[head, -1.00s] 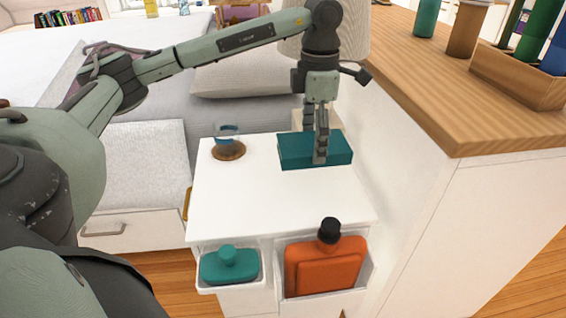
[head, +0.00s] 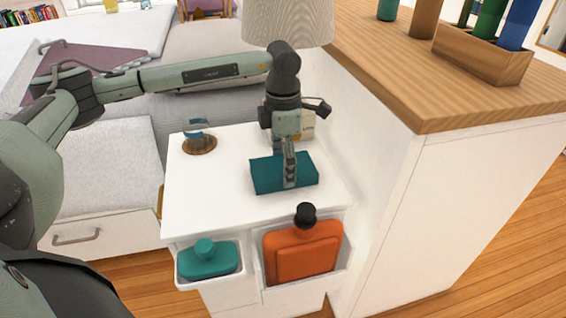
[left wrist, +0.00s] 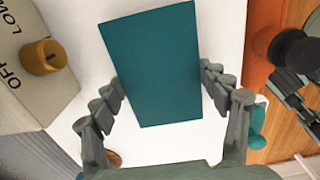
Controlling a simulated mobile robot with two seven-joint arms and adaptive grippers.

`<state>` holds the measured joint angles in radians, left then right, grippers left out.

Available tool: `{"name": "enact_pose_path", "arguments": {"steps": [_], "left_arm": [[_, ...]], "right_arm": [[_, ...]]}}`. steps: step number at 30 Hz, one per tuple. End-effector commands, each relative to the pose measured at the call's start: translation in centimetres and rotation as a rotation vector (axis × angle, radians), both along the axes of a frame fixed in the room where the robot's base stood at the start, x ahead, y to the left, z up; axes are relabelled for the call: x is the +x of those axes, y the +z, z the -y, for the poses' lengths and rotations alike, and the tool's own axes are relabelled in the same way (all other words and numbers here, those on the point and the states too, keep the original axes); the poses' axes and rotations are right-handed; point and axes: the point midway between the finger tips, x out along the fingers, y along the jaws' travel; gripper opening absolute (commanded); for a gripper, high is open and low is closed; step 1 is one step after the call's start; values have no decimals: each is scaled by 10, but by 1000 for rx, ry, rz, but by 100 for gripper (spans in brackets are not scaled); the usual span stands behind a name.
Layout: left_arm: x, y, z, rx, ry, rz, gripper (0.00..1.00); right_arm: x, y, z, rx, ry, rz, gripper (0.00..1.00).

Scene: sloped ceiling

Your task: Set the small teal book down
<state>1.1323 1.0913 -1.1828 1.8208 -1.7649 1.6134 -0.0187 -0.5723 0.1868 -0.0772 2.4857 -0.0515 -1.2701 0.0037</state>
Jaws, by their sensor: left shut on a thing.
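The small teal book (head: 265,176) is flat over the right part of the white bedside table top (head: 205,195). In the head view I cannot tell whether it touches the top. My left gripper (head: 290,178) points down and is shut on the book. In the left wrist view the teal book (left wrist: 152,65) lies between the two fingers of my left gripper (left wrist: 163,88), with the white top behind it.
A glass on a wooden coaster (head: 199,146) stands at the table's back left. A lamp base with a brass knob (left wrist: 43,57) is close behind the book. Teal (head: 208,262) and orange (head: 300,252) bottles sit in front bins. The table's front left is clear.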

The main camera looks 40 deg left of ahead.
Motion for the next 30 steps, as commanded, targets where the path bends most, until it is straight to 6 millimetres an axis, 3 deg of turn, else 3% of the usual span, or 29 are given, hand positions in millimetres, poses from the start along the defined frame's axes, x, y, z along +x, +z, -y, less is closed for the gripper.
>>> {"name": "enact_pose_path", "arguments": {"steps": [8,9,14,26,30], "left_arm": [[0,-2,0,-1,0,1,39],[0,-2,0,0,0,0,76],[0,-2,0,0,0,0,96],[0,0,0,0,0,0,96],[2,15,0,-1,0,6,96]], "right_arm": [[5,2,-5,9,11,30,40],[6,3,-6,11,13,34,40],[6,3,-7,12,15,34,40],[6,4,-5,10,11,30,40],[-1,2,4,-4,-12,-7,40]]}}
